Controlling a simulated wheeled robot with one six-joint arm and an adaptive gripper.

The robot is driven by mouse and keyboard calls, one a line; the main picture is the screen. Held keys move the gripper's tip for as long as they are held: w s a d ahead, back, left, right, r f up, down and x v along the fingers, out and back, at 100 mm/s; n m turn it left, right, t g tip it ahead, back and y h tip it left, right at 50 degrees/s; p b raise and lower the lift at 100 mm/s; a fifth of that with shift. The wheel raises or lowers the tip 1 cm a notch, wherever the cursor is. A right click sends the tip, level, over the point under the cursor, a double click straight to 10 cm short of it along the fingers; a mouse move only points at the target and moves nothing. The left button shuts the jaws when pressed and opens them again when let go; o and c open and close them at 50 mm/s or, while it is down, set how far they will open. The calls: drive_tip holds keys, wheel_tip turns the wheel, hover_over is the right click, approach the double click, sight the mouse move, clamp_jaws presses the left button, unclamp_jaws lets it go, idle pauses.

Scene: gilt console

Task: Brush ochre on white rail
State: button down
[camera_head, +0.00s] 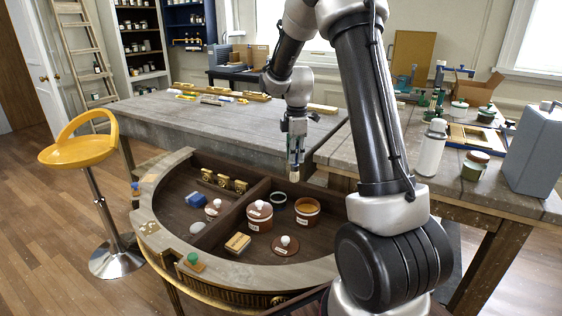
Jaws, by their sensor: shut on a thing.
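My gripper (296,150) hangs pointing down over the curved console (320,272), near its back edge. It is shut on a brush, whose pale tip (294,174) points down. An open red-brown pot (307,215) with ochre-coloured contents stands below the brush, slightly right, in the console's right compartment. The tip appears above and apart from the pot. A round lid with a white knob (285,243) lies in front of the pot. I cannot tell for sure which part is the white rail; the console has a pale curved rim (150,198).
A closed labelled pot (259,215) and a dark ring-shaped dish (278,201) stand beside the ochre pot. A yellow block (237,243) lies in front. A divider (235,212) splits the console. Workbenches (225,122) stand behind; a yellow stool (80,150) is left.

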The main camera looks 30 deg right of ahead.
drive_tip(key=s+d+f, duration=0.1)
drive_tip(key=s, duration=0.6)
wheel_tip(320, 180, down, 7)
drive_tip(key=n, duration=0.1)
drive_tip(key=shift+d+r, duration=0.15)
drive_tip(key=shift+s+f, duration=0.1)
drive_tip(key=shift+f, duration=0.45)
idle(1.8)
wheel_tip(320, 180, up, 7)
idle(0.7)
idle(0.5)
